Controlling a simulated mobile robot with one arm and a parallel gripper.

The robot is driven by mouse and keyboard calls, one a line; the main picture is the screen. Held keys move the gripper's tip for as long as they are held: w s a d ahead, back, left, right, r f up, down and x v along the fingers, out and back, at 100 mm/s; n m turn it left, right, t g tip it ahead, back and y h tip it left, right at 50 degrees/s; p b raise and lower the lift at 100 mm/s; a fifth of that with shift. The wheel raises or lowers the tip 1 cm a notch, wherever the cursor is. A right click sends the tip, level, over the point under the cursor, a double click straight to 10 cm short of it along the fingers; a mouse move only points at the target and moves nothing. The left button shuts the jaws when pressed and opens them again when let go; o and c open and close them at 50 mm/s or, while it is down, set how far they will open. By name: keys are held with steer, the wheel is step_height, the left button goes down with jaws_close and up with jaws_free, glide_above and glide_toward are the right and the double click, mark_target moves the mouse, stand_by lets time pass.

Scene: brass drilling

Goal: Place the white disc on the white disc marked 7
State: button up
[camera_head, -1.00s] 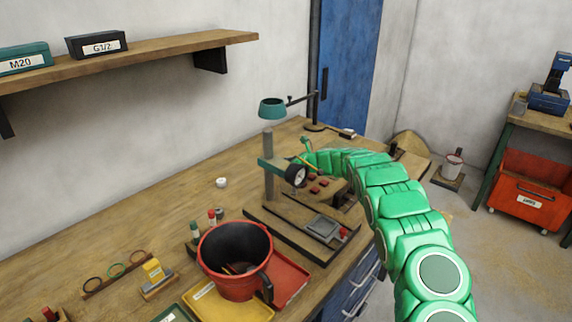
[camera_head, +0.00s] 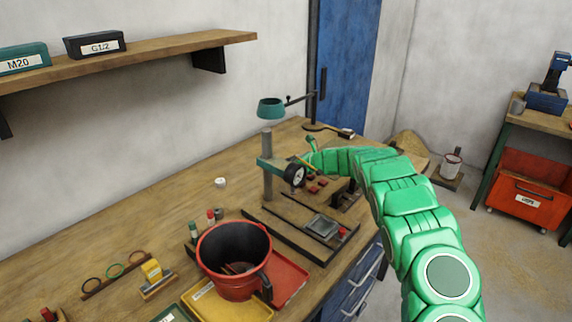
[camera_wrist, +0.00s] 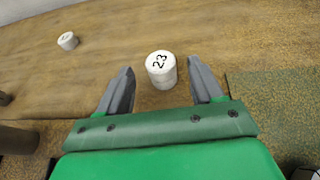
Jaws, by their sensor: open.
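My gripper is open, with a gap on each side of the disc. A seam on its side may mean two stacked discs; I cannot tell. A second white disc (camera_wrist: 67,40) stands apart at the upper left; its mark is too small to read. In the head view one small white piece (camera_head: 220,182) is on the bench, and my fingers are not clearly visible there.
A drill press with a dark wheel (camera_head: 295,175) stands close to my arm. A red bucket (camera_head: 236,262) is on the near bench. A lamp with a teal shade (camera_head: 271,108) rises behind the press. Bare bench top surrounds the discs.

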steer(key=shift+v, duration=4.55)
